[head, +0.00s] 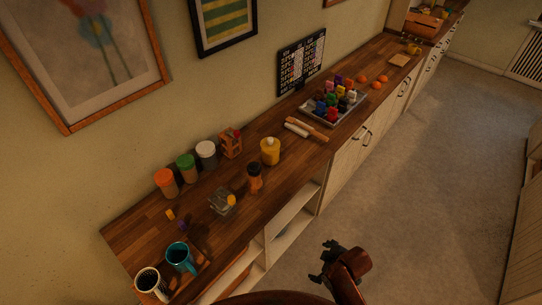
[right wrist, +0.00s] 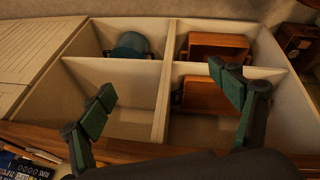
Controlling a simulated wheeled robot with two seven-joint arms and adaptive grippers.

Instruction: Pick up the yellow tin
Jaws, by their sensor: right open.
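The yellow tin (head: 270,151) stands upright on the wooden counter in the head view, around the middle of the counter's length. It has a pale top. My right gripper (head: 328,257) is in front of the counter, well apart from the tin and nearer to me. In the right wrist view the right gripper (right wrist: 162,82) has its two green-padded fingers spread wide with nothing between them. The tin does not show in the right wrist view. My left gripper is not in view.
A dark jar with an orange top (head: 254,176) stands in front of the tin; a small wooden rack (head: 230,143) stands to its left. Rolling pins (head: 306,130) and a tray of colored items (head: 306,118) lie to its right. Open shelves (right wrist: 163,95) hold brown boxes (right wrist: 216,47).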

